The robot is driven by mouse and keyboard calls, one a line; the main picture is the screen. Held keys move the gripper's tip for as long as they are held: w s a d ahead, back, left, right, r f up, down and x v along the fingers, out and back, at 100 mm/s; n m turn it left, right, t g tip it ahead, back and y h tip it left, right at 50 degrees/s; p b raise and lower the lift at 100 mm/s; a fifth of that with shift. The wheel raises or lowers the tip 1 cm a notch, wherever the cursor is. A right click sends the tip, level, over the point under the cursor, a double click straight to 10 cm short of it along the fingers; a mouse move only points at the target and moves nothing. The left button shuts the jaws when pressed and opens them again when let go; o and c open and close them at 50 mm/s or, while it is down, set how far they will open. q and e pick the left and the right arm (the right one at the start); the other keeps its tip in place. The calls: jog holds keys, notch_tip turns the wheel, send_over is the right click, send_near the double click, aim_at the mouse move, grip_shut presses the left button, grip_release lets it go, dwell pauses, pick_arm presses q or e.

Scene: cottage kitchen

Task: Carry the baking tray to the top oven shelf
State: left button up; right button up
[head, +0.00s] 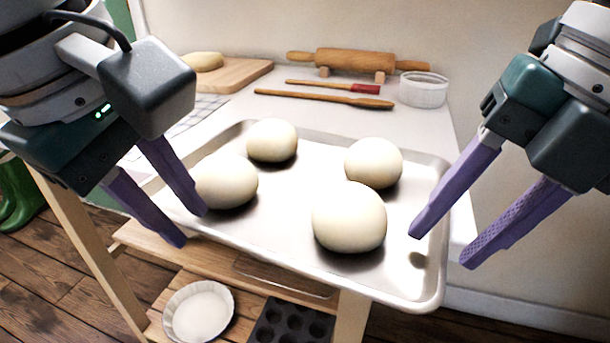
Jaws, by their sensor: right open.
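The metal baking tray (285,232) sits on the white worktop, its front edge reaching past the worktop's front. Several pale round dough balls lie on it, one (349,218) at front right. My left gripper (194,228) is at the tray's left end, purple fingers apart, one over the tray and one outside its edge. Its fingers hide part of the left rim; I cannot tell whether they touch it. My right gripper (441,250) is open at the right end, with the right rim showing between its fingertips. The oven is not in view.
Behind the tray are a wooden spoon (325,99), a red-handled brush (338,87), a rolling pin (355,62) and a clear dish (423,91). A cutting board (230,76) with dough is back left. Below are a white dish (198,312) and a muffin tin (290,326).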

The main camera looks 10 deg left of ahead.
pick_arm(q)
jog(key=shift+f, duration=0.25)
pick_arm(e)
jog(key=shift+f, duration=0.25)
pick_arm(q)
jog(key=shift+w, duration=0.1)
jog(key=c, duration=0.4)
pick_arm(e)
jog(key=c, duration=0.4)
pick_arm(q)
grip_shut()
pick_arm(e)
grip_shut()
pick_arm(q)
jog(key=shift+r, duration=0.1)
pick_arm(e)
jog(key=shift+r, duration=0.1)
